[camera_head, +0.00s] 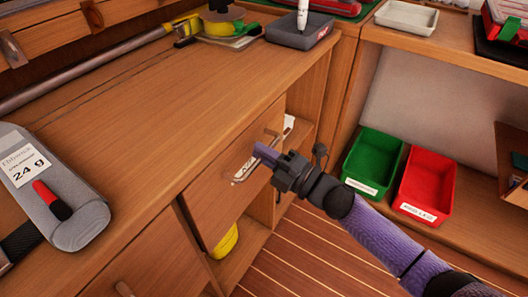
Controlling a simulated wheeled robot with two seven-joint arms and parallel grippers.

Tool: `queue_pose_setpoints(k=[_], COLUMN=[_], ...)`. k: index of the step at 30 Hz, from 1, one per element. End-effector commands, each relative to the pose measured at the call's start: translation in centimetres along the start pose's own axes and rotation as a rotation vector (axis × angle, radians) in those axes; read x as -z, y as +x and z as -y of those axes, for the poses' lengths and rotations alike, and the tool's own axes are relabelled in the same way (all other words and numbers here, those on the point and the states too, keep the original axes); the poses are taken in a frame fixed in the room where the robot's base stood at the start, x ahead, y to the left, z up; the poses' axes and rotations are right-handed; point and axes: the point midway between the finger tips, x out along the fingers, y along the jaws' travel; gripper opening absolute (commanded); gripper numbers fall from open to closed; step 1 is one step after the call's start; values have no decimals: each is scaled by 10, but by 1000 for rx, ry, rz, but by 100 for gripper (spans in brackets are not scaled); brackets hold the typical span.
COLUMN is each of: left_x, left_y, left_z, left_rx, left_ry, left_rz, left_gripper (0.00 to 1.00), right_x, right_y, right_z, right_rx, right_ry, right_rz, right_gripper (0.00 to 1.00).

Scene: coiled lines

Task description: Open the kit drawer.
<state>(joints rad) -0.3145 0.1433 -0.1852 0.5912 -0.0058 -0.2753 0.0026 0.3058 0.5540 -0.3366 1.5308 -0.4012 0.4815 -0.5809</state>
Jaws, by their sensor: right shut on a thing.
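The kit drawer (215,195) is a wooden drawer front under the edge of the wooden worktop. My right gripper (267,153) is at the drawer front, beside the label plate. Its jaws are shut on what appears to be the drawer's pull; the fingers hide the exact contact. The drawer front looks about level with the cabinet, though the arm hides part of its right edge. My left gripper is out of view.
A green bin (373,160) and a red bin (427,182) stand on a low shelf at right. A yellow object (224,241) sits in the opening below the drawer. A grey pouch (62,205) lies on the worktop at left. The worktop's middle is clear.

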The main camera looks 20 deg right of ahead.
Motion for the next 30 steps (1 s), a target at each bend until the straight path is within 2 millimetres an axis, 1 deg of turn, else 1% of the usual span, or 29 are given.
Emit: queue_pose_setpoints(k=[4,11,23,30], left_x=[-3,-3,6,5], left_y=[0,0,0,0], left_z=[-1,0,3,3], left_rx=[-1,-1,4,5], left_ry=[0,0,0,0], left_rz=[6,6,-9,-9], left_gripper=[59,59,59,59], right_x=[0,0,0,0], right_y=[0,0,-1,-1], right_z=[1,1,2,2], right_rx=[3,3,4,5], right_ry=[0,1,1,1], right_rz=[1,1,1,2], right_gripper=[0,0,0,0])
